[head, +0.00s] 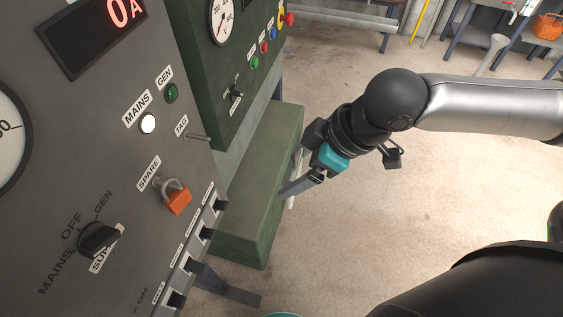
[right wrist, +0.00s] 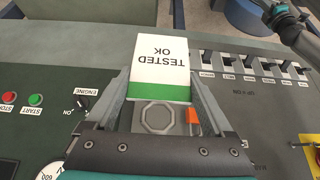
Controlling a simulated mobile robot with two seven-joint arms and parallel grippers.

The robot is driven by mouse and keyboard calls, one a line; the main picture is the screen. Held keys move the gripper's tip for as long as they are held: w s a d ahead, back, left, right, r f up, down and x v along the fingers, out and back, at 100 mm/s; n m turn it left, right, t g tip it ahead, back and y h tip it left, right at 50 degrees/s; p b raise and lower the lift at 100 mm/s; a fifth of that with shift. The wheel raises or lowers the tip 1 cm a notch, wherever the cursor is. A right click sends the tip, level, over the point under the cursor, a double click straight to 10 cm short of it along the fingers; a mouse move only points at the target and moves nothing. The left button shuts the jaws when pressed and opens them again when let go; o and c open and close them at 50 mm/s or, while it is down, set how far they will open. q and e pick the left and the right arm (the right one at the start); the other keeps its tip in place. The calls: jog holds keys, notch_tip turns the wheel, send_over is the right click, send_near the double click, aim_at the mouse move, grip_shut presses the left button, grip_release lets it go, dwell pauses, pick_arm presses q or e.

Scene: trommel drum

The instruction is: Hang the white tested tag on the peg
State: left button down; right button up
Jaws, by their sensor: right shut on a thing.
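My right gripper (head: 285,193) is shut on the white tested tag (right wrist: 160,62), seen between its fingers in the right wrist view. The tag reads "TESTED OK" upside down there and has a green band. In the head view only a thin white edge of the tag (head: 291,203) shows behind the fingers. The metal peg (head: 198,138) sticks out of the grey panel beside the TAG label. The gripper and tag are right of and below the peg in the head view, apart from it. Part of my left gripper seems to show at the bottom edge; its fingers are hidden.
An orange padlock (head: 178,200) hangs at the SPARE label, left of and below the peg. A row of black breaker switches (head: 205,233) and a rotary selector (head: 98,238) project from the panel. A green cabinet (head: 243,187) stands behind the gripper. The floor at right is open.

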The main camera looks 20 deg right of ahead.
jog(key=shift+d+r+p, duration=0.1)
jog(key=shift+r+p, duration=0.35)
jog(key=shift+p, duration=0.4)
dwell(0.6)
jog(key=shift+s+d, duration=0.1)
jog(key=shift+s, duration=0.05)
jog(key=shift+s+d+p, duration=0.45)
jog(key=shift+s+d, duration=0.15)
jog(key=shift+d, duration=0.25)
jog(key=shift+s+d+p, duration=0.4)
jog(key=shift+s+d, duration=0.15)
jog(key=shift+d, duration=0.25)
jog(key=shift+s+d, duration=0.1)
jog(key=s+d+p, duration=0.3)
jog(key=d, duration=0.2)
jog(key=shift+s, duration=0.3)
jog(key=shift+w+a+f, duration=0.1)
jog(key=shift+a, duration=0.05)
dwell(1.5)
